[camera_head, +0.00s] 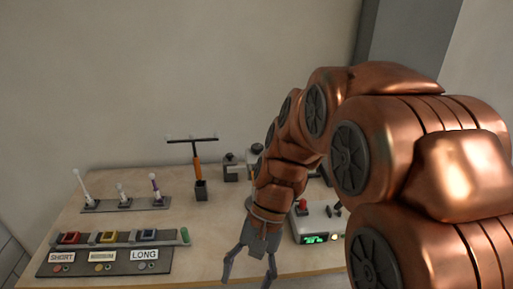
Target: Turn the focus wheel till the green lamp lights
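My gripper (248,281) hangs over the front of the table, pointing down. Its two fingers are spread apart with nothing visible between them. A white control box (309,225) stands just right of the gripper, partly hidden by my arm. It has a red knob on top, dark levers, a green lit display (314,239) and a small pale round spot beside it. I cannot make out which part is the focus wheel, or tell a green lamp apart from the display. Small grey and black devices (232,168) stand behind the gripper, partly covered by my arm.
On the wooden table (225,215), a rack with three upright rods (124,202) stands at left. In front of it is a panel labelled SHORT, MEDIUM and LONG (104,262) with coloured blocks. Bare table lies left of the gripper.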

